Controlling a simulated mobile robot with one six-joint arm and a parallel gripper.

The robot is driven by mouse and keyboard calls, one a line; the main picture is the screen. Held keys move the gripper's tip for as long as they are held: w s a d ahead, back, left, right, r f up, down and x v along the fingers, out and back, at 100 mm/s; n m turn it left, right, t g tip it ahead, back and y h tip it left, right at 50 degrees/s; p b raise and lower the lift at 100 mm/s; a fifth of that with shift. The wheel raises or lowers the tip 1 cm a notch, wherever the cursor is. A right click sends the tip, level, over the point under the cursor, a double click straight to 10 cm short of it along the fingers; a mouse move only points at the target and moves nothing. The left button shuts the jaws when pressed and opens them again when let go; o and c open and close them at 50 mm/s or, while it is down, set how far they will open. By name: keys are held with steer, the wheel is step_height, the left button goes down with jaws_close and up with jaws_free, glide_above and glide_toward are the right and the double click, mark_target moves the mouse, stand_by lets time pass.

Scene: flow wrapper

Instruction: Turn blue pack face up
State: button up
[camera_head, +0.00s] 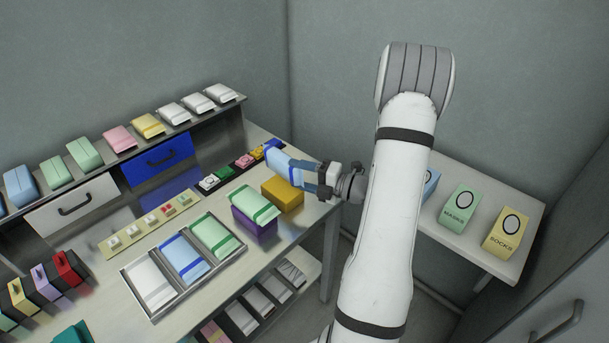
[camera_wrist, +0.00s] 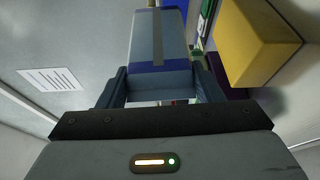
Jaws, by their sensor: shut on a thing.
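My gripper (camera_head: 312,176) is shut on a light blue pack (camera_head: 284,165) with darker blue bands. It holds the pack by one end, above the back right part of the metal table (camera_head: 272,229), close to a yellow block. In the wrist view the blue pack (camera_wrist: 158,45) lies between the two fingers (camera_wrist: 160,88) and points away from me. A grey strip runs along its visible side and a dark blue band crosses it. Another blue pack (camera_head: 185,255) lies in the middle slot of a tray, between a white pack (camera_head: 149,283) and a green pack (camera_head: 215,234).
A yellow block (camera_head: 283,195) stands just below the held pack; it also shows in the wrist view (camera_wrist: 254,42). A green pack (camera_head: 256,203) lies on a purple block (camera_head: 254,228). A shelf of packs lines the back. A side table (camera_head: 480,225) at right holds labelled boxes.

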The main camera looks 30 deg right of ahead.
steer(key=shift+y, duration=0.3)
steer(key=f+b, duration=0.1)
steer(key=s+f+b, duration=0.1)
steer(key=f+b, duration=0.3)
steer(key=shift+s+d, duration=0.15)
steer(key=shift+d, duration=0.2)
steer(key=shift+f, duration=0.15)
steer(key=shift+f, duration=0.3)
stand_by(0.3)
steer(key=o, duration=1.1)
steer(key=shift+s, duration=0.1)
steer(key=shift+s+d+p, duration=0.4)
steer(key=shift+s, duration=0.65)
steer(key=shift+s+d+p, duration=0.4)
steer(key=shift+s+p, duration=0.05)
steer(key=shift+s, duration=0.65)
steer(key=shift+s+d+p, duration=0.4)
steer(key=shift+s, duration=0.65)
